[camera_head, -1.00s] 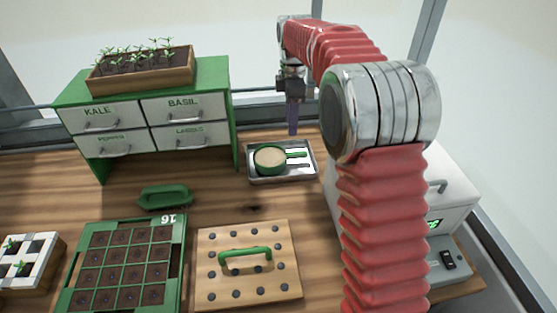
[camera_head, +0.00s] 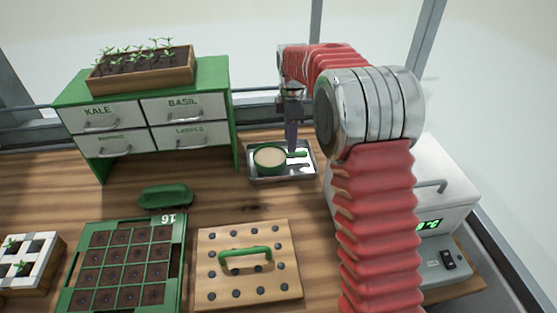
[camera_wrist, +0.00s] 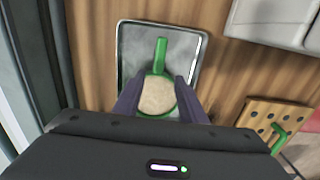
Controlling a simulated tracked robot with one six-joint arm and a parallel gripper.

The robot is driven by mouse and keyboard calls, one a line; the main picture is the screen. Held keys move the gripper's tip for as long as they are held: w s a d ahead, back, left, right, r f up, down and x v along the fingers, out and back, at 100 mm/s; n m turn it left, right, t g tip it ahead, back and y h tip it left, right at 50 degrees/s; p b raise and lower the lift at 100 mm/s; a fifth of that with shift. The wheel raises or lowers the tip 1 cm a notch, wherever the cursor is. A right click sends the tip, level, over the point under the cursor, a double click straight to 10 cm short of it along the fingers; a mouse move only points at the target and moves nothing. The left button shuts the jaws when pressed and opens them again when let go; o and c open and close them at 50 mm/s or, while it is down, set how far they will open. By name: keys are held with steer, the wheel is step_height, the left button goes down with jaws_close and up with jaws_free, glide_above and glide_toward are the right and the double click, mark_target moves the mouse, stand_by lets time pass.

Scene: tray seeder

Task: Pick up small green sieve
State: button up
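The small green sieve (camera_head: 269,157) has a round rim, a pale mesh and a straight green handle. It rests in a shallow metal tray (camera_head: 264,180), its handle pointing right in the head view. In the wrist view the sieve (camera_wrist: 157,97) lies with its handle upward in the tray (camera_wrist: 190,40). My gripper (camera_head: 292,148) hangs over the handle side of the tray in the head view. In the wrist view my gripper (camera_wrist: 160,80) is open, its dark fingers either side of the sieve in the picture. Contact with the sieve cannot be told.
A green drawer cabinet (camera_head: 215,85) with a seedling box (camera_head: 150,80) stands behind left. A green scoop-like tool (camera_head: 165,196), a soil tray (camera_head: 128,268) and a wooden peg board (camera_head: 220,285) lie in front. A white device (camera_head: 440,190) stands right, beside my arm.

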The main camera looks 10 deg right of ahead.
mark_target(280, 159)
steer(key=shift+f, duration=1.05)
steer(key=shift+f, duration=0.1)
steer(key=shift+w+f, duration=0.2)
steer(key=shift+f, duration=2.35)
steer(key=shift+c, duration=0.5)
jaws_close()
